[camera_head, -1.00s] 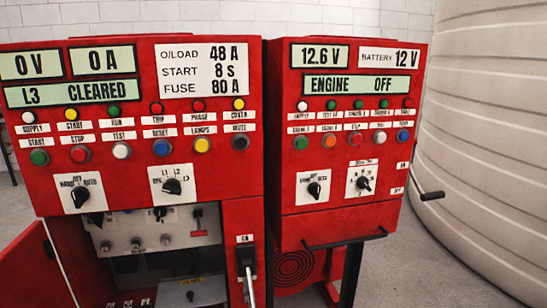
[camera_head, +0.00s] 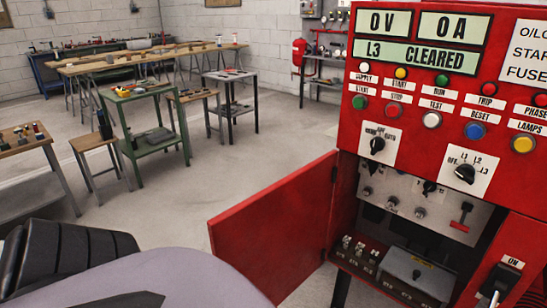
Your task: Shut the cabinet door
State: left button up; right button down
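The red cabinet (camera_head: 352,110) stands at the right of the head view. Its red door (camera_head: 270,225) is swung wide open and reaches out to the left from the left edge of the lower opening. The open compartment shows a grey switch panel (camera_head: 385,190), a grey box (camera_head: 416,272) and several small terminals. Grey and black parts of my own body fill the lower left corner, in front of the door's lower left part. I see neither gripper's fingers.
A green table (camera_head: 150,147), a small grey table (camera_head: 229,76) and long wooden benches (camera_head: 150,58) stand behind on the left. A red extinguisher (camera_head: 299,55) hangs on the far wall. The floor between the tables and the door is clear.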

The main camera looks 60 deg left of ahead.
aim_at(276, 237)
jog(key=k+j, duration=0.4)
jog(key=j, duration=0.2)
jog(key=k+j, duration=0.1)
jog(key=j, duration=0.7)
jog(key=k+j, duration=0.15)
jog(key=j, duration=0.6)
jog(key=k+z, duration=0.05)
